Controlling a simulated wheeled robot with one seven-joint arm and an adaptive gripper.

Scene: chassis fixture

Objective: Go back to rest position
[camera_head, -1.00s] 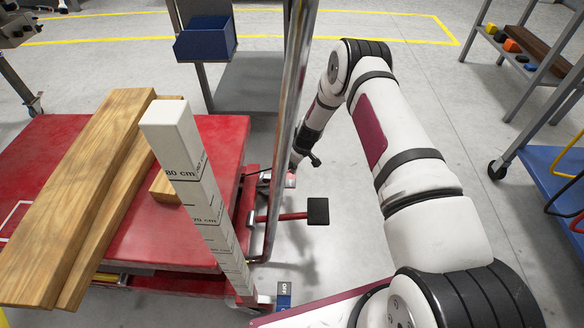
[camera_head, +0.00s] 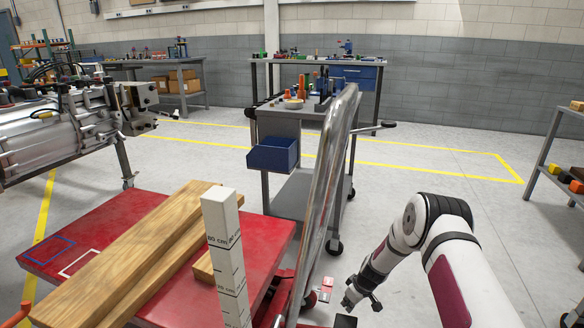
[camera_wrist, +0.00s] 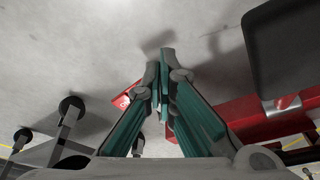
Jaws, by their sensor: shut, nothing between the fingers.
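My gripper (camera_head: 361,299) hangs at the end of my arm, right of the red cart's metal handle in the head view. In the wrist view my gripper (camera_wrist: 160,55) points out over the grey floor, its two fingers together with nothing between them. It appears apart from the cart. A small red part with white lettering (camera_wrist: 122,100) shows behind the fingers in the wrist view.
A red cart (camera_head: 110,215) carries wooden planks (camera_head: 150,245). A grey trolley with a blue bin (camera_head: 272,154) is behind. Floor right of my arm is clear.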

